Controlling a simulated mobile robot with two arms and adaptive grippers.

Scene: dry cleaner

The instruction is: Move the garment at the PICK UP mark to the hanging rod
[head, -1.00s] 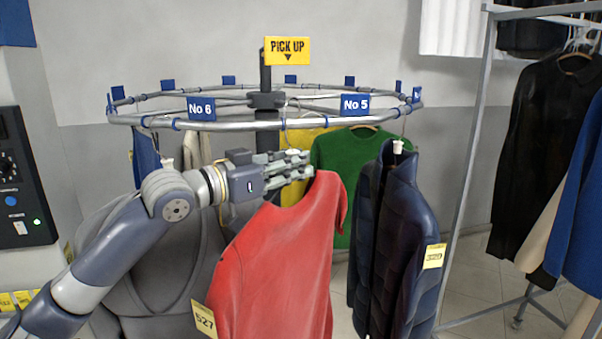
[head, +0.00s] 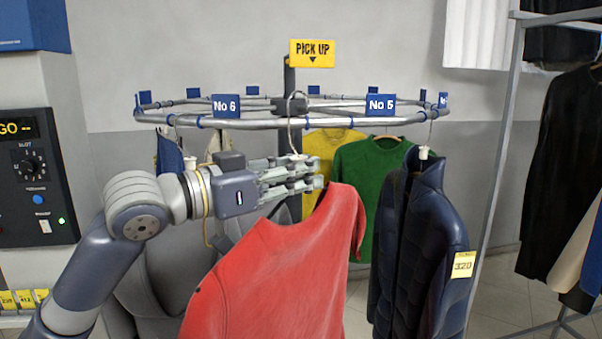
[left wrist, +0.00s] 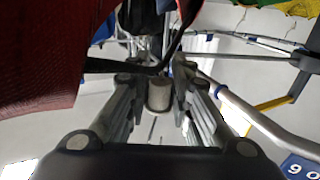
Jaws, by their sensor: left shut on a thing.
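A red shirt (head: 275,265) hangs below the front of the round rail, near the yellow PICK UP sign (head: 312,53). My left gripper (head: 318,172) is shut on the white neck of its hanger (head: 298,156). The pale neck (left wrist: 158,95) sits between the fingers in the left wrist view, with red cloth (left wrist: 40,60) at the left. The hanger's hook (head: 291,120) rises in front of the rail; I cannot tell if it is clear of it. A metal rack with a top rod (head: 565,15) stands at the right. My right gripper is not in view.
The round rail (head: 250,123) carries blue number signs. A navy padded jacket (head: 425,245) hangs close right of the red shirt, with green (head: 375,165) and yellow garments behind. Dark clothes (head: 560,150) hang on the rack. A control panel (head: 35,175) is at the left.

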